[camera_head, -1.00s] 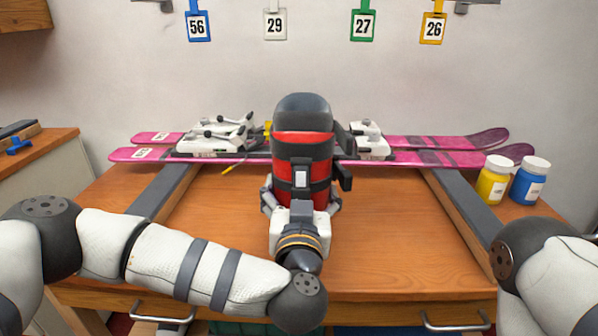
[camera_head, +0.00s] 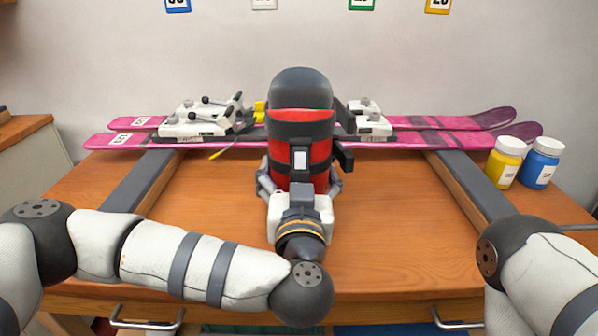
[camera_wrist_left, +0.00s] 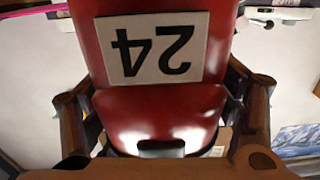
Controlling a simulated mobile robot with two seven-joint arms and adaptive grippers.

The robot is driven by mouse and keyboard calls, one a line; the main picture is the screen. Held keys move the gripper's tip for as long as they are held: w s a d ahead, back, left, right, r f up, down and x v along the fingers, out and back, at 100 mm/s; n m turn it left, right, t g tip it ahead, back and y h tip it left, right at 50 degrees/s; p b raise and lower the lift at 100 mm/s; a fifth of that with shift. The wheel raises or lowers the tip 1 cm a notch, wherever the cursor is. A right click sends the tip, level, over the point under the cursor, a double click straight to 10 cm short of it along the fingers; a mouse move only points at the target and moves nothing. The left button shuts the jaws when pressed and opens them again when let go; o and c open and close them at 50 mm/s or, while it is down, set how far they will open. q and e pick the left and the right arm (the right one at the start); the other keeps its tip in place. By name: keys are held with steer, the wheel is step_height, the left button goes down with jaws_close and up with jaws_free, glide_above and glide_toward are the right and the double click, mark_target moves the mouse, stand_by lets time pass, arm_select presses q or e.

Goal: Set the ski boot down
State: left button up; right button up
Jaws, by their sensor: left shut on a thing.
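The ski boot (camera_head: 302,122) is red and black and stands upright in the middle of the head view, in front of the skis. My left gripper (camera_head: 300,185) is shut on the boot from the near side, one finger along each side of it. In the left wrist view the red boot (camera_wrist_left: 160,110) fills the middle and carries a white label (camera_wrist_left: 152,47) reading 24, upside down there. The gripper's fingers flank it. The boot's sole is hidden, so I cannot tell whether it touches the bench. My right gripper is out of view; only part of that arm shows.
Two pink skis (camera_head: 455,136) with white bindings (camera_head: 195,122) lie across the back of the wooden bench (camera_head: 390,235). Dark rails (camera_head: 468,187) run along both sides. A yellow jar (camera_head: 506,163) and a blue jar (camera_head: 540,163) stand at the right. Bare bench lies either side of the boot.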

arm_select(q)
steer(key=o, duration=1.9)
steer(key=s, duration=0.4)
steer(key=s+p, duration=0.1)
steer(key=s, duration=0.1)
steer(key=shift+s+d+r, duration=0.1)
steer(key=shift+s+r, duration=0.2)
steer(key=shift+r, duration=0.05)
steer(key=s+p, duration=0.2)
steer(key=s, duration=0.1)
steer(key=s+p, duration=0.1)
steer(key=s, duration=0.1)
steer(key=shift+s+f, duration=0.2)
steer(key=shift+f, duration=0.1)
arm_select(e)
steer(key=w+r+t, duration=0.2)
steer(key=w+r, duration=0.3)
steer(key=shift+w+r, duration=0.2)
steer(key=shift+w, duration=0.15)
